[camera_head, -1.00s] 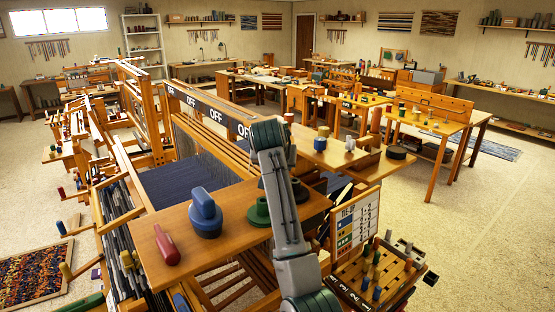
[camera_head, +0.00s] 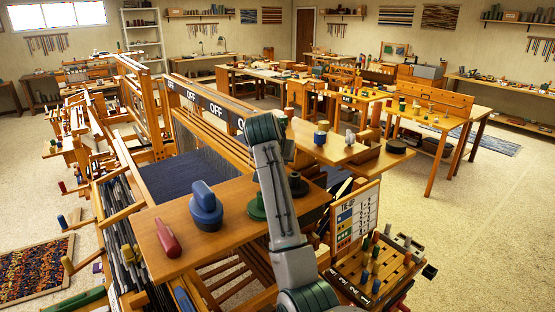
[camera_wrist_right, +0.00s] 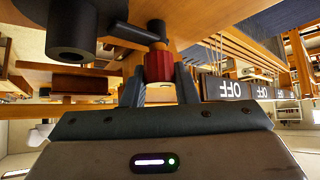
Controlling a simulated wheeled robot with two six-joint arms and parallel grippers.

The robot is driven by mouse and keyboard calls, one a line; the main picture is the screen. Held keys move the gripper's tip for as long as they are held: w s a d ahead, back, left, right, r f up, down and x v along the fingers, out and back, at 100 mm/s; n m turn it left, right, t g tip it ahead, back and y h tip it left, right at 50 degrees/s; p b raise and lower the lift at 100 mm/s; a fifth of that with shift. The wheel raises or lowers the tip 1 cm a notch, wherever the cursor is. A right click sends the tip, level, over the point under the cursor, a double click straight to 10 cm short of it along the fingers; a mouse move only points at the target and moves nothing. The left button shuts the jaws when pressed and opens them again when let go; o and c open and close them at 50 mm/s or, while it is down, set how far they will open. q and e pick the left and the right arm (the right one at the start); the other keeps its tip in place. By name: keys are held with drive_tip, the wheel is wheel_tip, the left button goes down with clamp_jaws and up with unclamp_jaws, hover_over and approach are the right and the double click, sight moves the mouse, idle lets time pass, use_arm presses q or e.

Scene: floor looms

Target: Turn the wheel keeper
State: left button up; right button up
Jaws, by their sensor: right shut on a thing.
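In the right wrist view, my right gripper (camera_wrist_right: 158,80) is shut on a ribbed red grip (camera_wrist_right: 158,62), with one finger on each side. I cannot tell for certain whether this is the wheel keeper. In the head view, my right arm (camera_head: 270,165) reaches up past the loom's front shelf; its fingertips and the red grip are hidden. My left gripper is not in view.
A row of OFF plates (camera_head: 215,110) runs along the loom's top beam. The wooden shelf (camera_head: 185,250) carries a blue knob (camera_head: 206,207), a red handle (camera_head: 167,238) and a green spool (camera_head: 257,207). A pegboard (camera_head: 375,270) stands at the right. A dark hollow cylinder (camera_wrist_right: 72,40) is close to my right gripper.

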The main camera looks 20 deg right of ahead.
drive_tip(key=m+g+h, duration=0.1)
drive_tip(key=m, duration=0.1)
drive_tip(key=m+g+h, duration=0.1)
drive_tip(key=m+h, duration=0.1)
drive_tip(key=m, duration=0.1)
drive_tip(key=shift+g, duration=0.3)
drive_tip(key=m+g, duration=0.2)
drive_tip(key=m, duration=0.1)
drive_tip(key=m+g+h+b, duration=0.1)
drive_tip(key=m+g, duration=0.1)
drive_tip(key=shift+m+h, duration=0.3)
drive_tip(key=shift+m, duration=0.1)
drive_tip(key=shift+g, duration=0.3)
drive_tip(key=o, duration=1)
drive_tip(key=shift+r, duration=0.15)
